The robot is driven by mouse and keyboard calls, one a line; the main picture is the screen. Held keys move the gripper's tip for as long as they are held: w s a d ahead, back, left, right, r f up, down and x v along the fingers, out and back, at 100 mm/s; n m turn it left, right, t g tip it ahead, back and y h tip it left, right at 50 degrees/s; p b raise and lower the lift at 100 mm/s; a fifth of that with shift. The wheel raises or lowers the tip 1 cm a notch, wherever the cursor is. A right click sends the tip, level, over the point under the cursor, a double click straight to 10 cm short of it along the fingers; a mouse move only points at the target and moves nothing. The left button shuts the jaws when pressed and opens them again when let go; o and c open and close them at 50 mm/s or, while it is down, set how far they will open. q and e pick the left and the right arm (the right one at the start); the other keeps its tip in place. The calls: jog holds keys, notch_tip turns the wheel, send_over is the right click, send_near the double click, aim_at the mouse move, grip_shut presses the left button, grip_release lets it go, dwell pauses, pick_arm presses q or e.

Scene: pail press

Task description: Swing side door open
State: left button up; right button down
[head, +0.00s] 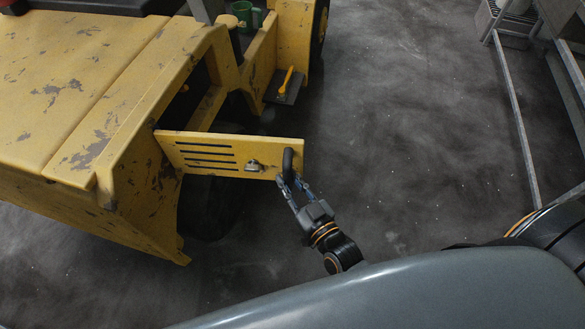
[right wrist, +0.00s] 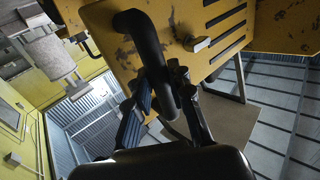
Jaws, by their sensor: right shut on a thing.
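The side door (head: 225,153) is a yellow panel with black slots and chipped paint. In the head view it stands swung out from the yellow machine (head: 90,90), with an opening behind it. A black bar handle (head: 288,161) is at its outer end, and a small metal latch (head: 254,166) sits beside the handle. My right gripper (head: 287,181) is shut on the handle. In the right wrist view the black handle (right wrist: 150,55) passes between the fingers (right wrist: 165,95), with the door (right wrist: 190,30) behind it. My left gripper is not in view.
A green mug (head: 243,14) stands on the machine's ledge. A yellow-handled tool (head: 287,80) lies on a dark step (head: 284,87) beyond the door. A metal rack (head: 518,110) stands at the right. The dark floor (head: 410,130) between is clear.

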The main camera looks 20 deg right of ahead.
jog(key=shift+s+a+r+p, duration=0.1)
jog(key=shift+s+a+p, duration=0.1)
jog(key=shift+s+a, duration=0.45)
jog(key=shift+s+a+r+p, duration=0.15)
jog(key=shift+s+a, duration=0.25)
jog(key=shift+s, duration=0.35)
jog(key=shift+s+f, duration=0.1)
jog(key=shift+s+a, duration=0.45)
jog(key=c, duration=1.1)
grip_release()
jog(key=shift+f, duration=0.1)
jog(key=v, duration=1.2)
jog(key=shift+d, duration=0.1)
